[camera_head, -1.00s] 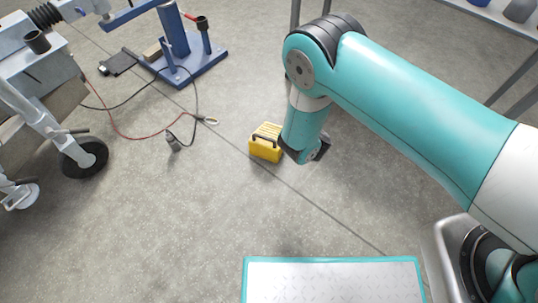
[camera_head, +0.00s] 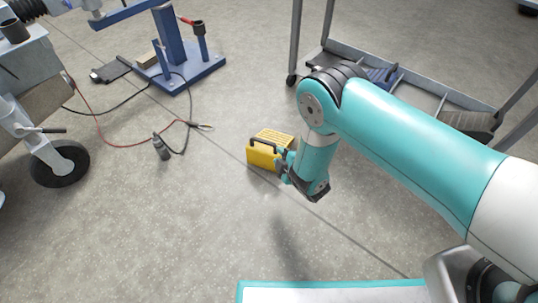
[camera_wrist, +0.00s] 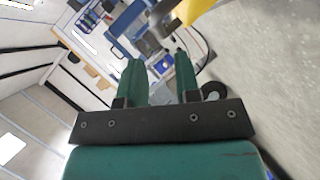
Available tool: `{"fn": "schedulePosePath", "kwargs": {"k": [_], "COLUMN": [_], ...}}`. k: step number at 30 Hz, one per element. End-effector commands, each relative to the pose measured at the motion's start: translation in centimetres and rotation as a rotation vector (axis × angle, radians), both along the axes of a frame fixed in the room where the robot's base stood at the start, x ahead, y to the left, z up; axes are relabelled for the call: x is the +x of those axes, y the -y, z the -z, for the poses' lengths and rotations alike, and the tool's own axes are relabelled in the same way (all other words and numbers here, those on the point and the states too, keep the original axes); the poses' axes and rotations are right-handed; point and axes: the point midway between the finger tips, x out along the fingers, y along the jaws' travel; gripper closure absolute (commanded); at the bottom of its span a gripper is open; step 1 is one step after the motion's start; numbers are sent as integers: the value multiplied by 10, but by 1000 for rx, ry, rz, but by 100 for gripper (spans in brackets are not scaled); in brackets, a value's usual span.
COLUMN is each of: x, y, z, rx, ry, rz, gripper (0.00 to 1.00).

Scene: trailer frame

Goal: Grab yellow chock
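The yellow chock (camera_head: 262,156) stands on the concrete floor, with a ribbed top and a dark handle on its near side. In the head view my gripper (camera_head: 284,165) is at the chock's right end, very close to it; I cannot tell whether they touch. In the wrist view the two green fingers (camera_wrist: 160,68) are apart with nothing held between them. Part of the yellow chock (camera_wrist: 197,10) and its dark handle (camera_wrist: 163,12) show at the top edge there, beyond the fingertips. The rest of the chock is cut off in that view.
A blue stand (camera_head: 178,65) is on the floor at the back left. A dark bottle-like object (camera_head: 161,147) and red and black cables lie left of the chock. A wheeled trailer part (camera_head: 40,120) is at far left. A metal cart (camera_head: 420,85) stands behind my arm. Floor in front is clear.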

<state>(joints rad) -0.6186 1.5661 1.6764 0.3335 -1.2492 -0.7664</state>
Motion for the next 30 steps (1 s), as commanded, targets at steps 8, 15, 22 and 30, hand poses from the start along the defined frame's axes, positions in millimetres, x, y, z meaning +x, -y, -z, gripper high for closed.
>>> {"fn": "schedulePosePath", "kwargs": {"k": [8, 15, 22, 30], "x": [39, 52, 75, 89], "y": [-22, -30, -48, -55], "z": [22, 26, 36, 38], "rx": [1, 0, 1, -2], "ry": [4, 3, 3, 1], "rz": [-3, -4, -4, -3], "gripper": [69, 69, 69, 69]}}
